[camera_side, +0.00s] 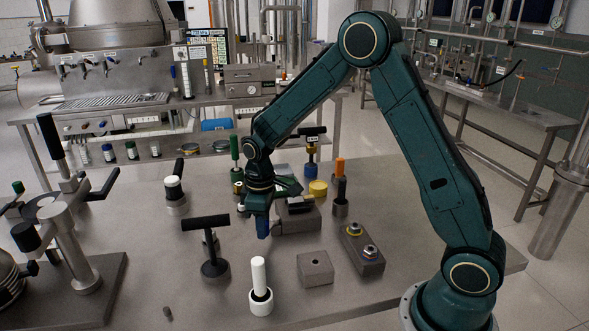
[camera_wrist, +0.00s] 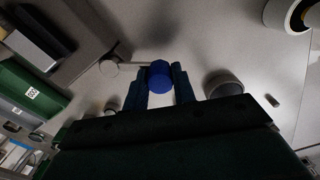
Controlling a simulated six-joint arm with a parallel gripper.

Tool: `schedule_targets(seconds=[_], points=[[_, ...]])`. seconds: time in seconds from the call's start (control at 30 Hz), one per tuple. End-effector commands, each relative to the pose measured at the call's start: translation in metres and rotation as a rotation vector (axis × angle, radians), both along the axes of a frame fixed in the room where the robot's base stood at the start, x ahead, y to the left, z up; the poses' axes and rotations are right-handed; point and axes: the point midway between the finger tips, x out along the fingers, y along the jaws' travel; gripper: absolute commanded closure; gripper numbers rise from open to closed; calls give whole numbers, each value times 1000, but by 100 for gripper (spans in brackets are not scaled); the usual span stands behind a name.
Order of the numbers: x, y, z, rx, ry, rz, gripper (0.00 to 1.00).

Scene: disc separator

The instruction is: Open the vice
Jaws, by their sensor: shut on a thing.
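The vice (camera_side: 297,220) appears to be the low grey block with dark jaws on the table, just right of my gripper in the side view. My gripper (camera_side: 262,222) points down beside its left end. In the wrist view my gripper (camera_wrist: 160,88) is shut on a blue round knob (camera_wrist: 159,73). A thin pale bar runs left from the knob to a small round grey end (camera_wrist: 108,67); the bar looks like a crank, but its join to the vice is hidden. My wrist hides part of the vice, and its jaw gap cannot be made out.
A black T-handled tool (camera_side: 211,250) and a white-handled piece (camera_side: 260,285) stand in front. Several handled tools stand behind. A levered machine (camera_side: 75,240) fills the left.

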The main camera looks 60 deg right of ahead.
Motion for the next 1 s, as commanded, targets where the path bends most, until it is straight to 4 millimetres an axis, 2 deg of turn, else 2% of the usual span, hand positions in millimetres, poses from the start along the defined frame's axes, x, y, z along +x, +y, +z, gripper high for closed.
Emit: schedule_targets(seconds=[0.37, 1.0], points=[[10, 1, 1, 0, -1, -140, 100], [45, -9, 1, 0, -1, -709, 100]])
